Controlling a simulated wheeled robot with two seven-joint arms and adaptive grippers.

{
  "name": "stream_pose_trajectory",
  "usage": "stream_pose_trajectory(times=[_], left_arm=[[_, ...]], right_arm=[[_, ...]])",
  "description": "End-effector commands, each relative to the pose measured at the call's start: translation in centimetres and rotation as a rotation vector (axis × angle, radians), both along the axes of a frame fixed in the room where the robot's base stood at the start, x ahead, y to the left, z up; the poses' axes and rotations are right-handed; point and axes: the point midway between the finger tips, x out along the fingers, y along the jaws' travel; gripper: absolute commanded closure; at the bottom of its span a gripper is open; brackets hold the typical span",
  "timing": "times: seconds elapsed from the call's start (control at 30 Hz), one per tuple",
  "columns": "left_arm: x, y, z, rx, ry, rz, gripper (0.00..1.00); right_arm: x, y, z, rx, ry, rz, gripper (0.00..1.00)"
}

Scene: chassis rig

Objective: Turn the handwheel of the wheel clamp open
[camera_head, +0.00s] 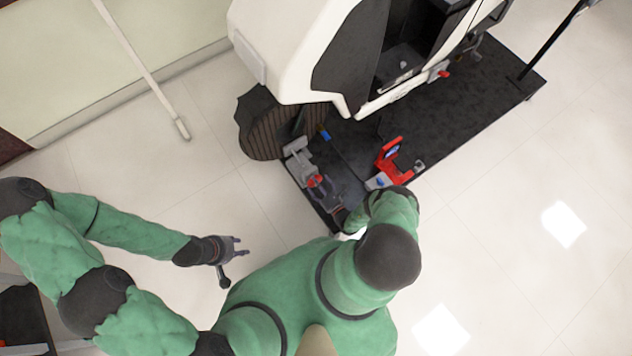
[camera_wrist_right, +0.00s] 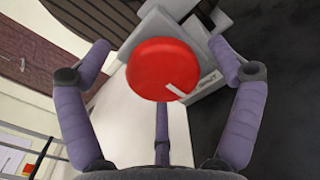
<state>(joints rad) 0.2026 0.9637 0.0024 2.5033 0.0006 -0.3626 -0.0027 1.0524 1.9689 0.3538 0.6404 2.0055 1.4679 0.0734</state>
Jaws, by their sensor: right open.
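The handwheel (camera_wrist_right: 163,70) is a red disc with a pale mark near its lower right edge in the right wrist view. It sits on a light grey block of the wheel clamp (camera_wrist_right: 205,80). In the head view the small red handwheel (camera_head: 315,181) shows on the grey clamp (camera_head: 296,147) beside the dark tyre. My right gripper (camera_wrist_right: 160,47) is open, with purple fingers spread left and right of the disc and a third below it. No finger clearly touches it. My left gripper (camera_head: 238,250) is open and empty over the floor at the left.
The white vehicle body (camera_head: 300,45) and dark tyre (camera_head: 265,125) stand behind the clamp. A black platform (camera_head: 490,85) lies beneath. A red bracket (camera_head: 388,160) stands right of the clamp. A white pole (camera_head: 145,70) is at upper left. The floor around my left gripper is clear.

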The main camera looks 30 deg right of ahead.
Motion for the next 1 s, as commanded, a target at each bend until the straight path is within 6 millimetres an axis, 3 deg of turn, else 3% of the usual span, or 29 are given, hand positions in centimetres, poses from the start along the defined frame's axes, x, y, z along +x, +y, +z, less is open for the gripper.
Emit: stream_pose_trajectory(times=[0.43, 0.6, 0.63, 1.0], left_arm=[[-0.01, 0.0, -0.17, 0.0, 0.0, 0.0, 0.6], [-0.01, 0.0, -0.17, 0.0, 0.0, 0.0, 0.6], [-0.01, 0.0, -0.17, 0.0, 0.0, 0.0, 0.6], [-0.01, 0.0, -0.15, 0.0, 0.0, 0.0, 0.6]], right_arm=[[1.02, 0.11, 0.03, 0.0, 0.0, 0.0, 0.08], [1.02, 0.1, 0.05, 0.0, -0.001, 0.0, 0.56], [1.03, 0.07, 0.06, 0.0, -0.001, 0.0, 0.61], [1.19, -0.18, 0.28, -0.037, -0.01, -0.001, 0.61]])
